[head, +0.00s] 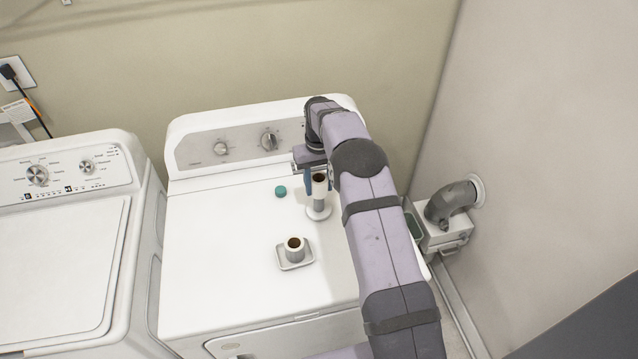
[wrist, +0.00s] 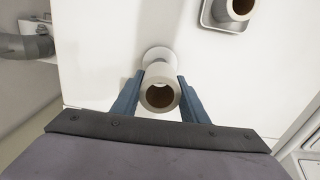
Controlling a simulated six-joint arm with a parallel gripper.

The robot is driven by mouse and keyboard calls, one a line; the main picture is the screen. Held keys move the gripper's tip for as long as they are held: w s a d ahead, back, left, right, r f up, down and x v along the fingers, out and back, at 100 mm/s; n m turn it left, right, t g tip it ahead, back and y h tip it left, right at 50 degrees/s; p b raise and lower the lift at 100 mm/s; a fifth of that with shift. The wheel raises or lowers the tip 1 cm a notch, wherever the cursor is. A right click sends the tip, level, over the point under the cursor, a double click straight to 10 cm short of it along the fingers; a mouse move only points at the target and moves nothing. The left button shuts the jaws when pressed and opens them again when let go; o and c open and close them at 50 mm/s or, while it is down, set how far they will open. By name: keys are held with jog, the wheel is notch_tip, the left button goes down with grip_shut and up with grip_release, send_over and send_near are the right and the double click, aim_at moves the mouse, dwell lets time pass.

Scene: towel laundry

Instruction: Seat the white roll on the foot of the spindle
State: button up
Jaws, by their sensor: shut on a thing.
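My gripper (wrist: 159,90) is shut on a white roll (wrist: 160,98), its two blue fingers on opposite sides. The roll is upright with its brown bore facing up; it also shows in the head view (head: 319,188). The spindle's pale round foot (head: 319,213) stands on the dryer top beneath the roll, and its disc also shows past the roll in the wrist view (wrist: 157,54). The roll is above the foot, with a gap between them. The spindle's post is mostly hidden by the roll, and I cannot tell whether the roll is around it.
Another pale roll (head: 294,246) stands on a small square tray (head: 283,262) nearer the front of the dryer top. A teal round cap (head: 280,191) lies left of the spindle. The dryer's control panel (head: 235,146) rises behind. The left part of the dryer top is clear.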

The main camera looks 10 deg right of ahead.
aim_at(319, 200)
jog(key=shift+f+b, duration=2.3)
jog(key=shift+f, duration=1.4)
dwell(1.0)
jog(key=o, duration=1.6)
jog(key=shift+r, duration=0.2)
jog(key=shift+r+p, duration=2.15)
jog(key=shift+r, duration=1.25)
jog(key=shift+s, duration=0.1)
